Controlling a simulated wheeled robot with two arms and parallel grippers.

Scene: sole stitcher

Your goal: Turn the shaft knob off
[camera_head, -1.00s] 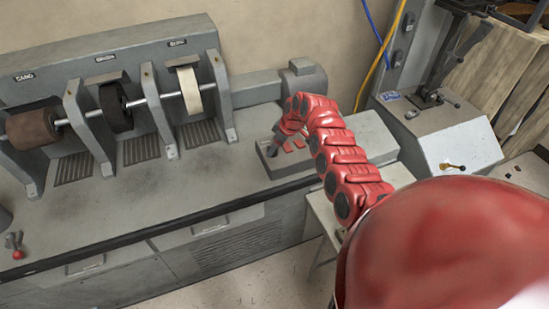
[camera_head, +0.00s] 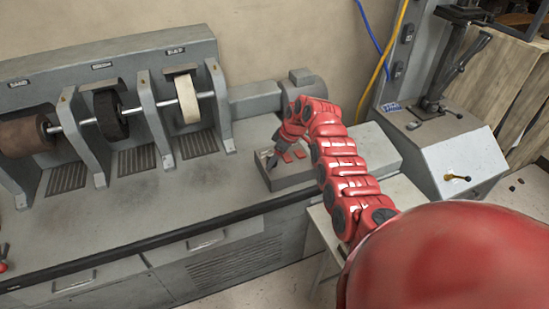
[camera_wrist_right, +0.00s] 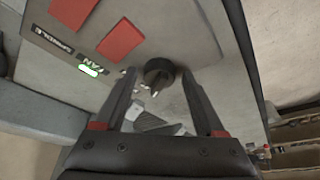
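A black round knob (camera_wrist_right: 158,74) with a pale pointer mark sits on the grey control panel (camera_wrist_right: 165,30) in the right wrist view. I take it as the shaft knob, though no "shaft" label is readable. My right gripper (camera_wrist_right: 158,82) is open, with one finger on each side of the knob in the picture. I cannot tell whether either finger touches it. In the head view my right gripper (camera_head: 274,159) is at the grey control box (camera_head: 312,175), where the knob cannot be made out.
Red pads (camera_wrist_right: 120,40), labels reading SPINDLE and FAN, and a lit green indicator (camera_wrist_right: 88,70) lie beside the knob. Sanding and brush wheels (camera_head: 110,115) on a shaft stand left on the bench (camera_head: 190,200). A grey machine (camera_head: 455,160) stands at right.

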